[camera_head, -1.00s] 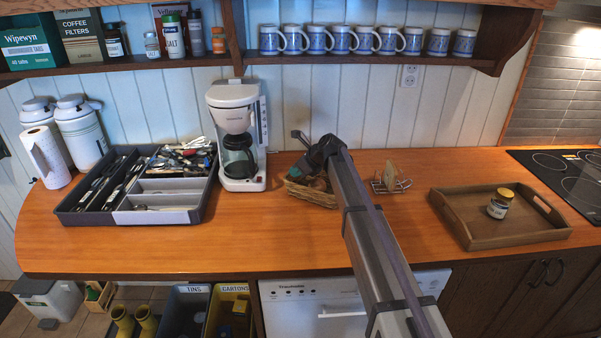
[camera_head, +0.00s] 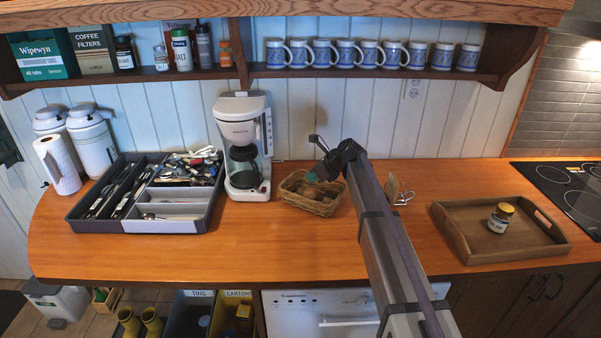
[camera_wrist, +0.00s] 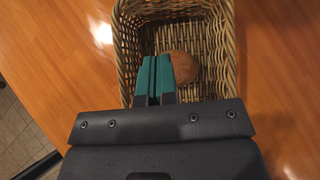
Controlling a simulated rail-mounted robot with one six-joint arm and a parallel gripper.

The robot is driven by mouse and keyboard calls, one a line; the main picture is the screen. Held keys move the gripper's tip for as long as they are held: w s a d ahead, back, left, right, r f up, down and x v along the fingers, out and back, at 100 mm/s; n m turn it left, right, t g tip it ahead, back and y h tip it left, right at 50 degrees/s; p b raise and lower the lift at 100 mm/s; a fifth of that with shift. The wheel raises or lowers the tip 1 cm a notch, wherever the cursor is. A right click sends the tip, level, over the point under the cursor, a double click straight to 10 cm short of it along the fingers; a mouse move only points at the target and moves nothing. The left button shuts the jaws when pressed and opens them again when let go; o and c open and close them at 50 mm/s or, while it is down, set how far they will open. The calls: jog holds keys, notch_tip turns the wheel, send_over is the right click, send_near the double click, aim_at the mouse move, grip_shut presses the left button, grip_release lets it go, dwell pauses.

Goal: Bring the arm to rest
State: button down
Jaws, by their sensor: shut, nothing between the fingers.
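My gripper (camera_wrist: 154,78) is shut and empty, its two teal fingers pressed together in the wrist view. It hangs over the wicker basket (camera_wrist: 229,60), and a brown round item (camera_wrist: 184,67) lies in the basket behind the fingers. In the head view my gripper (camera_head: 313,177) shows at the end of my arm, over the basket (camera_head: 309,204) on the counter. I cannot tell from these views how high the fingers are above the basket's contents.
The coffee maker (camera_head: 241,130) stands left of the basket. The utensil tray (camera_head: 215,206) is farther left. A wooden tray (camera_head: 480,257) with a small jar (camera_head: 500,218) sits at right. A rack (camera_head: 393,189) is partly behind my arm. Mugs line the shelf (camera_head: 370,75) above.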

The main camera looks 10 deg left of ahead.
jog(key=s+d+n+g+h, duration=0.1)
jog(key=s+d+n+h, duration=0.1)
jog(key=s+d+n, duration=0.5)
jog(key=s+d+f+n+g+h+p, duration=0.1)
jog(key=s+d+n+h, duration=0.2)
jog(key=s, duration=1.7)
jog(key=s+d+f+n+g+h, duration=0.1)
jog(key=s+d+n+h, duration=0.2)
jog(key=s+d+n, duration=0.9)
jog(key=shift+s+d, duration=1)
jog(key=shift+d, duration=0.2)
jog(key=shift+f, duration=0.1)
